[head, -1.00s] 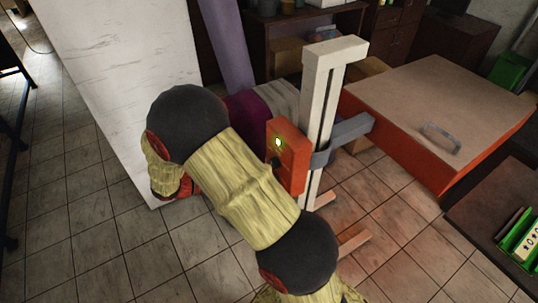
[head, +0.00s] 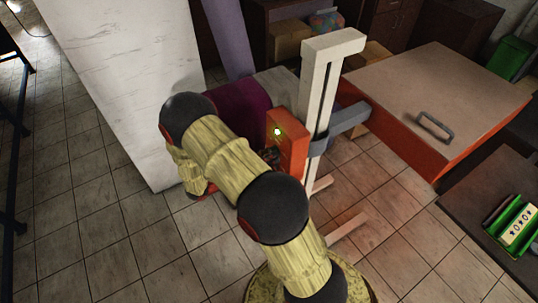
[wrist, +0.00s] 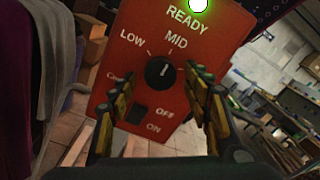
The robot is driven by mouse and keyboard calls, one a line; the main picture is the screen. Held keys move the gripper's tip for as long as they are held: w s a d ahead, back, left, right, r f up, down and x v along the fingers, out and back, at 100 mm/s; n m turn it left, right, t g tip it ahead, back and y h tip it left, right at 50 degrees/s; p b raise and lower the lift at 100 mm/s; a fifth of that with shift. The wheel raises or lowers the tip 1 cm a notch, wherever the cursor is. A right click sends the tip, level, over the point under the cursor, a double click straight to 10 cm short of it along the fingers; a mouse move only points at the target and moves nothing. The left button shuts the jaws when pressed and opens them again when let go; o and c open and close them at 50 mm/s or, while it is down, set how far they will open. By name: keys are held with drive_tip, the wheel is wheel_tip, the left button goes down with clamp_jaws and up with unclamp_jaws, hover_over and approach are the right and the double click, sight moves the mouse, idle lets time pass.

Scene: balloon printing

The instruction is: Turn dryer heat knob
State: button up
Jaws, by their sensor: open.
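The dryer heat knob (wrist: 162,73) is a round black dial on a red control panel (wrist: 130,78). Its white mark points up, near MID; I cannot tell the exact setting. LOW is printed left of MID. A black ON/OFF switch (wrist: 137,113) sits below the knob. A green READY light (wrist: 198,4) glows above. My gripper (wrist: 163,92) is open, one finger on each side in the wrist view, with the knob between and a little above the tips; contact is not visible. In the head view the red control box (head: 288,142) shows, but my arm hides the knob.
The control box is mounted on a white post (head: 318,90). A white panel (head: 130,100) stands to the left. Tiled floor lies open at lower left.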

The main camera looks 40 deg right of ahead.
drive_tip(key=shift+s+d, duration=0.15)
drive_tip(key=shift+d, duration=0.35)
drive_tip(key=c, duration=1.1)
drive_tip(key=shift+c, duration=0.3)
